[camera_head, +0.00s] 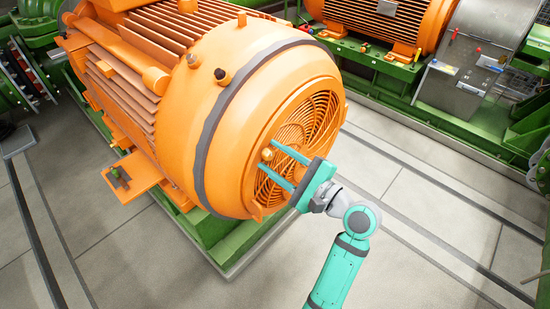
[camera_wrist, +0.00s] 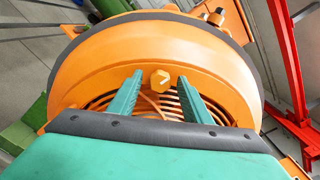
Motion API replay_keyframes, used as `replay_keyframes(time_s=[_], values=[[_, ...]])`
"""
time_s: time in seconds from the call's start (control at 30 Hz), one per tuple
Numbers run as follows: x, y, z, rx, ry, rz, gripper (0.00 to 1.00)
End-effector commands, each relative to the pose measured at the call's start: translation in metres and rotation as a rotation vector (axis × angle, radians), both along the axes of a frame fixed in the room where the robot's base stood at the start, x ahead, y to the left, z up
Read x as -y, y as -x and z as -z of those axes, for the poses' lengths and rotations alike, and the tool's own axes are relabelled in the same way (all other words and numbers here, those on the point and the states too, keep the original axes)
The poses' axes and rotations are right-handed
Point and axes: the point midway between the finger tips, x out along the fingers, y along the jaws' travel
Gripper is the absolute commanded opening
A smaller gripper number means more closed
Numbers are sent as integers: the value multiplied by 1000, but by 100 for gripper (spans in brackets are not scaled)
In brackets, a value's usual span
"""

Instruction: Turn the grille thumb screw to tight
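The grille thumb screw (camera_wrist: 160,79) is a small gold-orange knob with a pale mark on its face. It sits near the edge of the round slotted grille (camera_head: 310,122) on the end of the large orange motor (camera_head: 240,85). In the head view the screw (camera_head: 267,154) shows near the tips of my gripper (camera_head: 274,163). In the wrist view my gripper (camera_wrist: 158,85) is open, with one teal finger on each side of the screw and a visible gap to both. Whether the tips reach the screw's depth is hard to tell.
A dark grey band (camera_head: 213,115) circles the motor. The motor stands on a green base (camera_head: 230,240). A second orange motor (camera_head: 385,22) and a grey metal box (camera_head: 470,75) stand behind at right. The pale tiled floor (camera_head: 420,210) is clear at right.

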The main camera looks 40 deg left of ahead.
Motion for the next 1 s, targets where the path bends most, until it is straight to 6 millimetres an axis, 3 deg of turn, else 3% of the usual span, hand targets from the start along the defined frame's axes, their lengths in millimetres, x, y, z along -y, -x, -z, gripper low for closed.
replay_keyframes(time_s=[0.23,0.7,1.0], values=[[15,1,0,0,-1,3,44],[94,12,0,0,0,3,44],[107,15,0,0,1,-1,44]])
